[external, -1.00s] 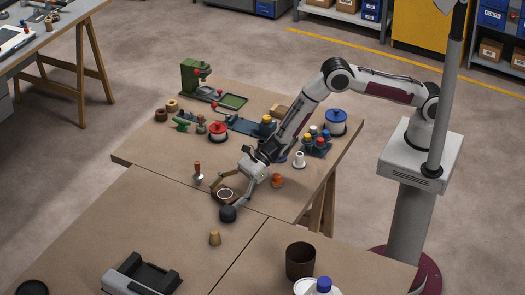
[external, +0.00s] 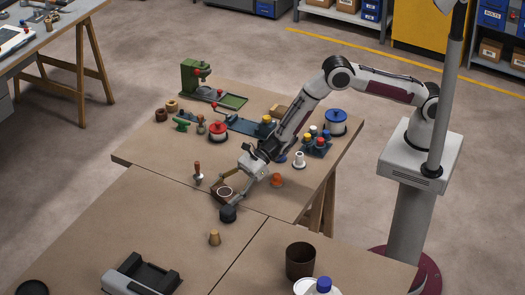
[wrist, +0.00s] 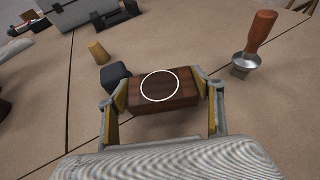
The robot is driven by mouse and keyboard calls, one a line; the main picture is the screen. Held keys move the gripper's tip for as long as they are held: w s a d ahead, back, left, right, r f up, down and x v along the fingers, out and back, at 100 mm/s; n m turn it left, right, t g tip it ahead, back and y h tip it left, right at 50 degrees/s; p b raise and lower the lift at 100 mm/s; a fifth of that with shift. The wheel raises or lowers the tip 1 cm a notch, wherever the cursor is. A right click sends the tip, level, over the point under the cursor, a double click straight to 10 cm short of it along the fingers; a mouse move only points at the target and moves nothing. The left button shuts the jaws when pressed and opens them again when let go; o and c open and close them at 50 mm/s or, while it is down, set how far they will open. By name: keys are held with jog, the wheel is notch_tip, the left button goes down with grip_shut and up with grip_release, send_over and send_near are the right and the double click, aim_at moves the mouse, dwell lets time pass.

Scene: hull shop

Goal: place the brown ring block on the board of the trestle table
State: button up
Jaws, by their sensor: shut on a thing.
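The brown ring block (wrist: 165,103) is a dark brown wooden block with a white ring on its top face. My gripper (wrist: 159,92) is shut on it, one finger at each end in the wrist view. The block also shows in the external view (external: 224,191), low over the table near the seam of the boards. I cannot tell whether its underside touches the surface. The trestle table's board (external: 150,152) is a tan sheet under and behind my gripper, with wooden trestle legs at its right.
A dark rounded object (external: 228,214) stands close by the block. A wooden-handled stamp (external: 198,172) stands to its left, an orange spool (external: 277,180) to its right. A wooden cone (external: 214,238) stands in front. Tools and pots crowd the board's back; its left front is clear.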

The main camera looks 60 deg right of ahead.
aim_at(230, 189)
jog(key=shift+r, duration=4.55)
jog(key=shift+w+d+f, duration=0.1)
jog(key=shift+d+f, duration=0.05)
jog(key=shift+s+d+f+t, duration=0.15)
jog(key=shift+s+d+f, duration=0.05)
jog(key=shift+d+f, duration=0.25)
jog(key=shift+s+d+f+t, duration=0.2)
jog(key=shift+d+f, duration=0.1)
jog(key=shift+d, duration=0.2)
jog(key=w+d+r+m+t+h, duration=0.2)
jog(key=d, duration=0.7)
jog(key=w+d+r+m+t+h, duration=0.1)
jog(key=w+d+r+m+t, duration=0.1)
jog(key=d, duration=0.8)
jog(key=w+d+r+m+t+h, duration=0.1)
jog(key=w+d+m+t+h, duration=0.15)
jog(key=d, duration=0.65)
jog(key=s+d+r+m+h, duration=0.1)
jog(key=d+r+m+h, duration=0.1)
jog(key=d, duration=0.8)
jog(key=d+r+m+t+h, duration=0.1)
jog(key=d+r, duration=0.3)
jog(key=d, duration=0.7)
jog(key=s+d+r+m+h, duration=0.1)
jog(key=d+r+m+h, duration=0.2)
jog(key=d, duration=0.8)
jog(key=shift+s+r+m+h, duration=0.25)
jog(key=shift+s+m+h, duration=0.05)
jog(key=shift+m+h, duration=0.15)
jog(key=shift+a, duration=0.15)
